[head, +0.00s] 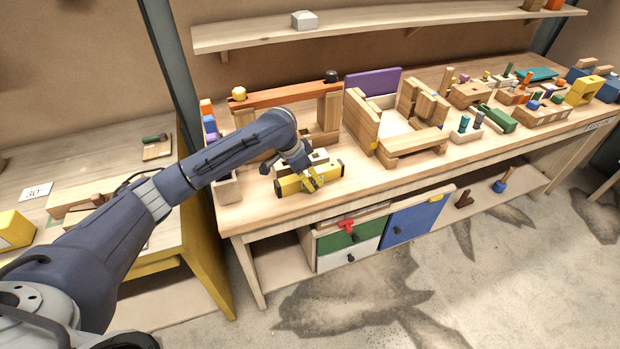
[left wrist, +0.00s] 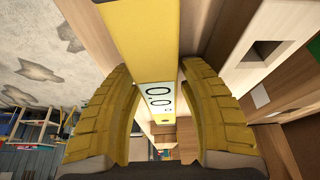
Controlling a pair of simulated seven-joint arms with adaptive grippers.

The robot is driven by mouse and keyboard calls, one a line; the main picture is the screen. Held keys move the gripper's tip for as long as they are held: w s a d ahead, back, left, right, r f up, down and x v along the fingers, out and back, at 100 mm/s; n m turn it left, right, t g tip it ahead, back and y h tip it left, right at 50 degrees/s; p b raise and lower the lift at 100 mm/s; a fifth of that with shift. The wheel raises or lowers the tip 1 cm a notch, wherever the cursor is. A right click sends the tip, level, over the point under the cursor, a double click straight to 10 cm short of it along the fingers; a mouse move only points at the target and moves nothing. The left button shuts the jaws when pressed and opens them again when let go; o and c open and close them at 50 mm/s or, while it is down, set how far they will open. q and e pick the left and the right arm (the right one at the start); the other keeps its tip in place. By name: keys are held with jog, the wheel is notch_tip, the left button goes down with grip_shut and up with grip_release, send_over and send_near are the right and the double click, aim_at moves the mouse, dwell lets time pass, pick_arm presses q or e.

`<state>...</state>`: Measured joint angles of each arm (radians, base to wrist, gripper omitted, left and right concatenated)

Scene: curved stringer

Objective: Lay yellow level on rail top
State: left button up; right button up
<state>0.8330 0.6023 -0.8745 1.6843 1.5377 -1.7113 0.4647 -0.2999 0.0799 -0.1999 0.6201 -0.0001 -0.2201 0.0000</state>
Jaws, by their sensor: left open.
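The yellow level (head: 292,185) lies near the front edge of the workbench, in front of a pale wooden block. In the left wrist view the level (left wrist: 141,28) runs between my fingers, with a display reading 0.0. My left gripper (head: 314,180) reaches down at the level from above. In the left wrist view its yellow fingers (left wrist: 158,75) stand open, one on each side of the level. I cannot tell if either finger touches it. A reddish-brown rail (head: 285,95) spans wooden supports behind the level, with knobs at its ends. My right gripper is out of view.
Wooden box frames and a purple panel (head: 373,82) stand right of the rail. Several small blocks crowd the bench's right end. A shelf (head: 380,20) hangs above. Drawers (head: 350,240) sit below. A strip of bare benchtop lies right of the level.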

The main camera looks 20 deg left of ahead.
pick_arm(q)
grip_shut()
dwell(0.5)
